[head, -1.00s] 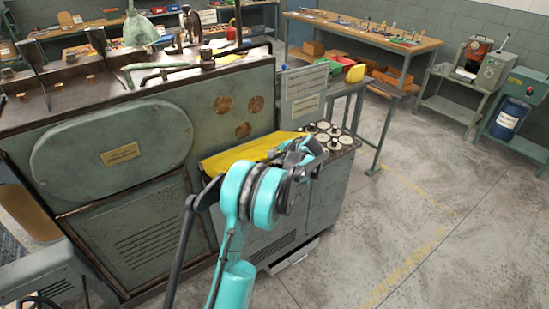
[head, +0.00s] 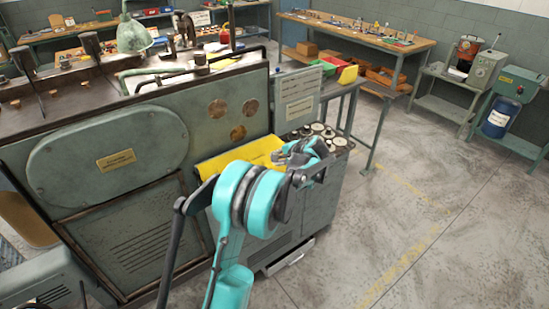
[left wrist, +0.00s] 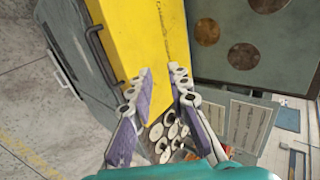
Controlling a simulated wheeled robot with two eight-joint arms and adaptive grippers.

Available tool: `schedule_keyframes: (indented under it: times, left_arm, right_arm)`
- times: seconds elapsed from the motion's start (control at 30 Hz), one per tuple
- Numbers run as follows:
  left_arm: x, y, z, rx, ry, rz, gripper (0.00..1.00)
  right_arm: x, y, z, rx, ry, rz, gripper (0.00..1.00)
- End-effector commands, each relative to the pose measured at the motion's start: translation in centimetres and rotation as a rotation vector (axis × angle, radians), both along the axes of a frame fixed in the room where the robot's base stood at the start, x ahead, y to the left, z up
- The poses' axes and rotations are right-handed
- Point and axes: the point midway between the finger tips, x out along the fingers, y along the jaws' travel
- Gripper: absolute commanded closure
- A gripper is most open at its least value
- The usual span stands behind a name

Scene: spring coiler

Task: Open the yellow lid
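The yellow lid (head: 238,158) lies on top of the green cabinet beside the large machine, and looks shut. It also fills the upper middle of the left wrist view (left wrist: 150,40). My left gripper (head: 292,152) is above the right end of the lid in the head view and partly hides it. In the left wrist view its two fingers are spread apart with nothing between them (left wrist: 161,75), the tips over the lid's near end. I cannot tell whether they touch it. My right gripper is not in view.
Several pale round knobs or spools (head: 318,132) sit on the cabinet top right of the lid. A black handle (left wrist: 98,50) is on the cabinet's side face. A sign panel (head: 298,98) stands behind. The floor (head: 420,200) to the right is clear.

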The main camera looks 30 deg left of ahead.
Motion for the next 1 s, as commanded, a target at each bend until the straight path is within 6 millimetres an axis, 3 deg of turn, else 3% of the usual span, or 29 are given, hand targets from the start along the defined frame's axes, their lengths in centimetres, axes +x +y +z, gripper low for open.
schedule_keyframes:
  times: [0.37, 1.0]
  left_arm:
    - [-0.7, -1.8, 1.6, 0.001, -0.001, -0.001, 0.82]
    - [-0.8, -1.9, 1.6, 0.0, -0.001, -0.001, 0.82]
  right_arm:
    - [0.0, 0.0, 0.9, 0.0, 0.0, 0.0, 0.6]
    - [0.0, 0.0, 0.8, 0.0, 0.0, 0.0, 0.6]
